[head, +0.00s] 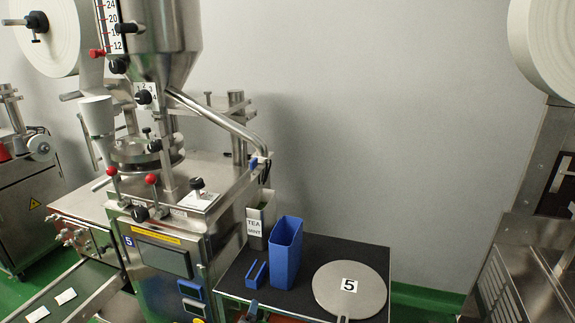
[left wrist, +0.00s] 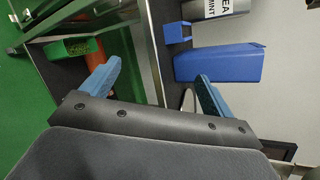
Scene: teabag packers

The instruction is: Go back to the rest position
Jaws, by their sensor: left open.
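My left gripper (left wrist: 159,69) shows in the left wrist view with its two blue fingers spread apart and nothing between them. A tall blue open container (head: 286,248) stands on the black-topped table; it also shows in the left wrist view (left wrist: 218,64), beyond the right finger and apart from it. A small blue U-shaped piece (head: 256,275) is on the table left of the container, and it shows in the left wrist view (left wrist: 178,33). In the head view only a small blue tip at the bottom edge may be my left gripper. My right gripper is out of view.
A steel packing machine (head: 160,215) stands left of the black-topped table (head: 372,258). A conveyor (head: 50,308) is at lower left. A green bin (left wrist: 75,47) is lower down.

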